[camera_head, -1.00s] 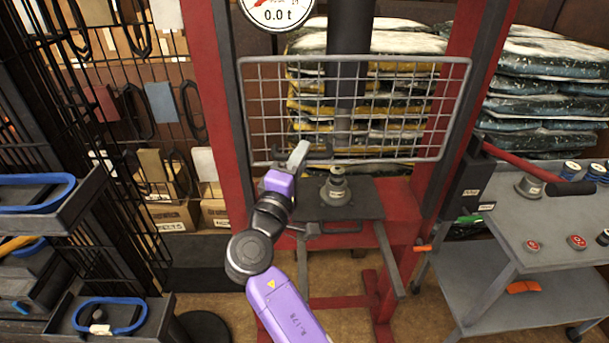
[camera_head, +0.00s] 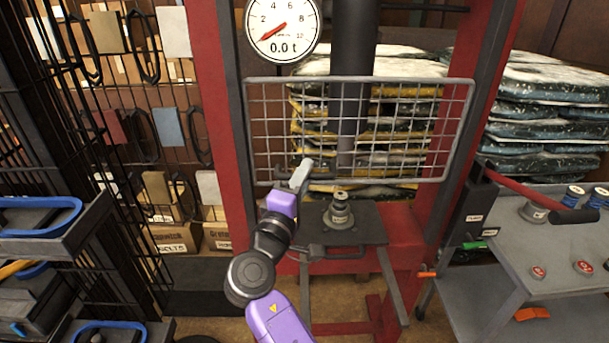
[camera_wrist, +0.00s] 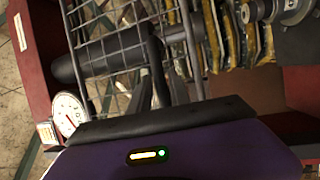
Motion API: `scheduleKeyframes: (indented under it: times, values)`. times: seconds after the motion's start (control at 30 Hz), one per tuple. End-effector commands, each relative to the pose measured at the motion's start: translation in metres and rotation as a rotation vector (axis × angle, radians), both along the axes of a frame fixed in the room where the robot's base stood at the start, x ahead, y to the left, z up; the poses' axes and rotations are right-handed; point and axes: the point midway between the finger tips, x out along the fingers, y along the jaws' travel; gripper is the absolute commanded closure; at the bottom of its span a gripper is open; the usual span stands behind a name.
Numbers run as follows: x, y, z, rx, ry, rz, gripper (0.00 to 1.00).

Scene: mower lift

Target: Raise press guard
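The press guard (camera_head: 447,131) is a grey wire-mesh panel hung across the red press frame. Its lower edge is just above the level of the fitting on the press bed. A small dark handle (camera_head: 287,164) appears at its lower left. My gripper (camera_head: 299,176) is at this lower left part, very near or touching the handle. In the wrist view the mesh (camera_wrist: 112,48) lies straight ahead, with dark bars close before the gripper. How far apart the fingers are, and whether they are around the handle, I cannot tell.
A round gauge (camera_head: 283,28) reading 0.0 t is above the guard. A metal fitting (camera_head: 339,211) stands on the press bed (camera_head: 370,222). A grey cart (camera_head: 530,242) with a red-handled bar is at right. Wire racks and trays (camera_head: 40,222) crowd the left.

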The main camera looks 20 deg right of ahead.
Motion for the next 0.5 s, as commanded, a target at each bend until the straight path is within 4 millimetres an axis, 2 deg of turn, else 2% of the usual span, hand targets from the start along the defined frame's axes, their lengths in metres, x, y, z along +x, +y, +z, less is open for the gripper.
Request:
scheduleKeyframes:
  times: [0.5]
  values:
    - [-0.052,0.046,-0.013,0.000,-0.001,0.003,0.77]
